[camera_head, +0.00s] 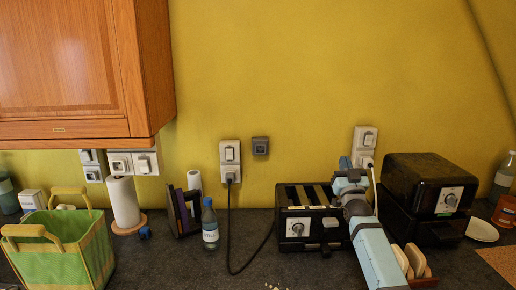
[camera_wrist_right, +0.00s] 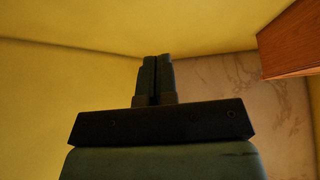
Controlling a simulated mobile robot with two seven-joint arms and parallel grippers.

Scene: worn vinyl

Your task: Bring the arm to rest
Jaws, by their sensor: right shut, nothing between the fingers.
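My right arm (camera_head: 375,250) is light blue and comes up from the bottom right in the head view. Its gripper (camera_head: 346,163) points upward in front of the yellow wall, close to the wall socket at the right. In the right wrist view the two dark fingers (camera_wrist_right: 156,72) are side by side with only a thin line between them. The gripper is shut and empty. The wrist view looks up at the yellow walls and ceiling. My left gripper does not show.
A black toaster (camera_head: 297,228) stands behind my arm, partly covered by it. Stacked black appliances (camera_head: 432,184) stand to the right. Bread slices (camera_head: 416,260) sit in a rack beside the arm. A bottle (camera_head: 210,228), paper roll (camera_head: 123,203) and green basket (camera_head: 70,240) stand left. A wooden cabinet (camera_head: 65,60) hangs upper left.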

